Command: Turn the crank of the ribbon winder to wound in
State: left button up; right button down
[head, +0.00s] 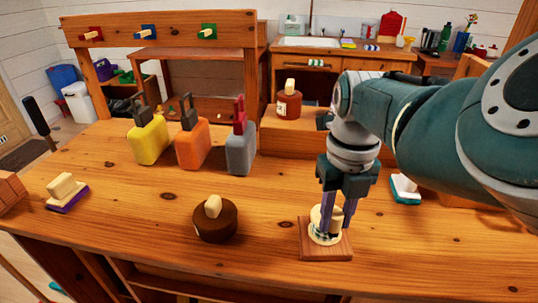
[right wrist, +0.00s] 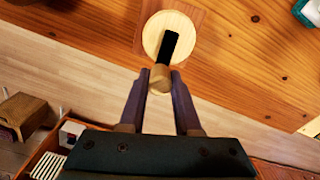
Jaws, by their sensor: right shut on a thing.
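The ribbon winder (head: 325,251) stands on the table at front right, a square wooden base with a pale round drum. In the right wrist view its pale disc (right wrist: 185,25) carries a black crank arm (right wrist: 168,47) ending in a wooden knob (right wrist: 160,80). My right gripper (head: 332,215) reaches down over the winder. It also shows in the right wrist view (right wrist: 159,84), its two fingers shut on the crank knob. In the head view the fingers hide much of the crank. My left gripper is not in view.
A round brown pot (head: 215,222) with a pale handle stands left of the winder. Yellow (head: 149,140), orange (head: 193,148) and grey (head: 240,152) containers stand farther back. A teal-and-white brush (head: 405,190) lies to the right, a purple-based one (head: 67,193) far left. Bare tabletop surrounds the winder.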

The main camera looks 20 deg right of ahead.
jog(key=c, duration=0.6)
grip_release()
jog(key=shift+r, duration=0.35)
notch_tip(320, 180, up, 8)
jog(key=p, duration=0.3)
jog(key=shift+w+r, duration=0.1)
jog(key=shift+r, duration=0.55)
